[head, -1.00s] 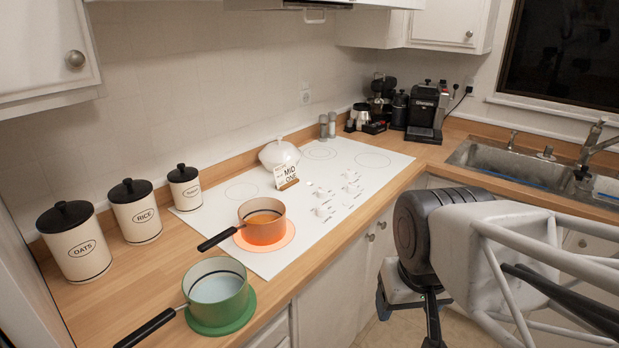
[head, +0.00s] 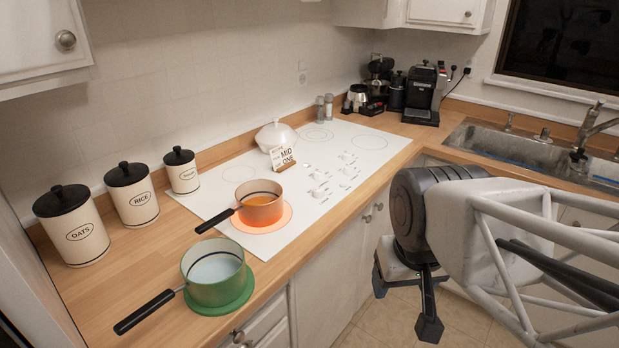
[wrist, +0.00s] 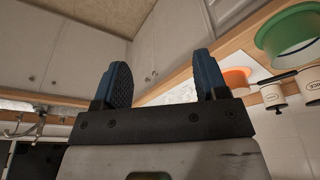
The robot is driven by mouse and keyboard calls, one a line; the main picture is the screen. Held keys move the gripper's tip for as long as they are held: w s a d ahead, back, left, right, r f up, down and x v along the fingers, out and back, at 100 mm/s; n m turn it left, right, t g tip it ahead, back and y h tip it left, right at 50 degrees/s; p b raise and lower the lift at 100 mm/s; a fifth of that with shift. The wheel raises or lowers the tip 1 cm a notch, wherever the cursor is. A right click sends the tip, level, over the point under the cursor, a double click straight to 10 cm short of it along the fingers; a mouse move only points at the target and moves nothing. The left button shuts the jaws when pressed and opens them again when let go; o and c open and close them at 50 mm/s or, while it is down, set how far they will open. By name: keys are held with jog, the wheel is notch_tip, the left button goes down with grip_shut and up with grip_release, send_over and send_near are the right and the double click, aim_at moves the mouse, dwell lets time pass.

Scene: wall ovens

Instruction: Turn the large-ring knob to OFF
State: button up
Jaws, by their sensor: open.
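White knobs (head: 320,192) stand in a cluster on the right part of the white cooktop (head: 300,222). Their markings are too small to read, and I cannot tell which belongs to the large ring. An orange pot (head: 259,212) sits on a glowing red-orange ring (head: 262,228) at the cooktop's front left. A small sign (head: 283,158) reading "MID ONE" stands behind the knobs. My gripper (head: 405,300) is open and empty, in front of the counter and below its top, away from the knobs. Its two fingers (wrist: 163,85) show apart in the wrist view.
A green pot (head: 214,282) stands on a green mat (head: 222,305) on the front counter. Labelled canisters (head: 131,200) line the left wall. A white lidded pot (head: 275,137) is at the back. A coffee machine (head: 424,95) and the sink (head: 520,150) are at right.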

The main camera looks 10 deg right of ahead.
jog(key=w+r+m, duration=0.3)
jog(key=w+m, duration=0.3)
jog(key=w, duration=0.9)
jog(key=m+g, duration=0.3)
jog(key=m, duration=1.3)
send_over(319, 187)
notch_tip(319, 187, down, 14)
jog(key=shift+w+f, duration=0.1)
jog(key=shift+f, duration=0.15)
jog(key=shift+f, duration=0.1)
jog(key=shift+f, duration=3.85)
